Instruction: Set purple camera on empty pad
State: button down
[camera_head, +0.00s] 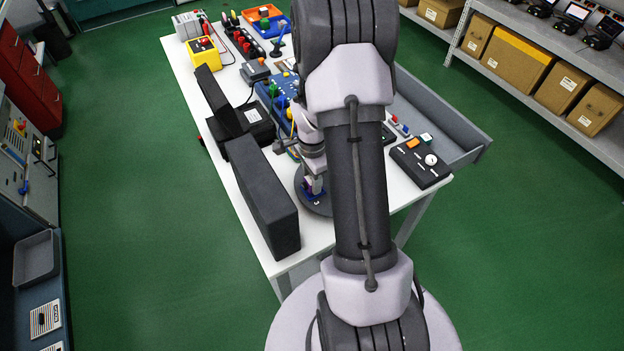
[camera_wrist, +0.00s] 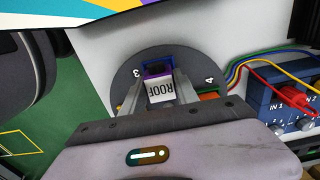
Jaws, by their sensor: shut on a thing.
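My gripper (camera_wrist: 160,94) is shut on the purple camera (camera_wrist: 161,88), a small block with purple edges and a white label reading "ROOF". The camera is over a dark round plate (camera_wrist: 195,67) marked with the numbers 3 and 4. A blue square frame (camera_wrist: 157,68) shows just beyond the label, near the 3. Whether the camera touches the plate cannot be told. An orange piece (camera_wrist: 208,96) is partly hidden beside the right finger, near the 4. In the head view my gripper (camera_head: 314,184) points down over the round plate (camera_head: 303,199), mostly hidden by my arm.
A long black box (camera_head: 264,195) stands along the table's left edge. A blue unit with coloured cables (camera_wrist: 290,105) is right of the plate. A black control box (camera_head: 420,162) and a grey tray (camera_head: 450,125) are at the right. Shelves with cartons (camera_head: 515,57) stand beyond.

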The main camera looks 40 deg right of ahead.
jog(key=shift+f+b, duration=0.7)
jog(key=shift+b, duration=0.05)
jog(key=c, duration=0.9)
grip_release()
jog(key=shift+o, duration=0.2)
notch_tip(320, 180, up, 18)
jog(key=p, duration=0.5)
jog(key=shift+f, duration=0.25)
